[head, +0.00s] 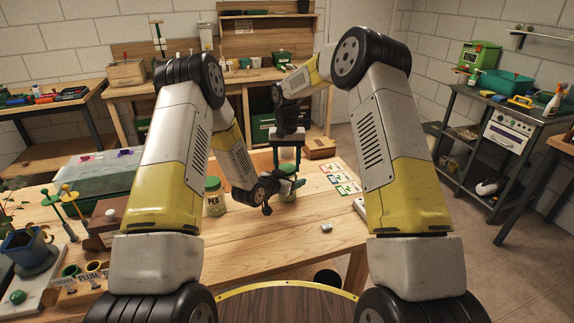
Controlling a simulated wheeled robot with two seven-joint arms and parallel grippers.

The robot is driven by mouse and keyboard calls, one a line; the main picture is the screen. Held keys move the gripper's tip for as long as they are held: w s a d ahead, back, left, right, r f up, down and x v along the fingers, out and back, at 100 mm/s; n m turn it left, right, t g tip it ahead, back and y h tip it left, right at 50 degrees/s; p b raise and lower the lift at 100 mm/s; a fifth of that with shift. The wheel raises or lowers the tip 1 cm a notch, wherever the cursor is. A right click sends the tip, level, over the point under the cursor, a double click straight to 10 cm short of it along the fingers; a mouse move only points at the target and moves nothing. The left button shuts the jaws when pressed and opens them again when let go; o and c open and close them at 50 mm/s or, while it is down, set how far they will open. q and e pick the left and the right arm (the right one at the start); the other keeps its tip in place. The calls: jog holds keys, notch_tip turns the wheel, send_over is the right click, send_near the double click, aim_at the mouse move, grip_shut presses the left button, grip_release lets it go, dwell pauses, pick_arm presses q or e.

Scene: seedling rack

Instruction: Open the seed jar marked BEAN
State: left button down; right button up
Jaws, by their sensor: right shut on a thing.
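A glass jar (291,196) with a green lid (288,170) stands on the wooden table near its middle. Its label is hidden, so I cannot read its mark. My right gripper (287,167) points down from above, with its fingers shut on the lid. My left gripper (284,188) reaches in from the left at the height of the jar's body. Whether its fingers are closed on the glass is too small and covered to tell. A second jar marked PEA (214,198), with a green lid, stands to the left of my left gripper.
Seed cards (343,180) lie right of the jar, and a small pale block (327,228) lies in front. A brown box (318,148) is behind. Pots, labelled holders and a potted plant (27,245) crowd the left side. The table's front middle is clear.

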jog(key=o, duration=1.5)
jog(key=shift+r, duration=2.35)
jog(key=shift+c, duration=0.2)
notch_tip(320, 180, up, 3)
jog(key=m, duration=0.5)
jog(key=shift+f+m, duration=0.1)
jog(key=shift+m, duration=0.2)
notch_tip(320, 180, down, 8)
jog(key=shift+r, duration=0.2)
jog(key=shift+c, duration=0.2)
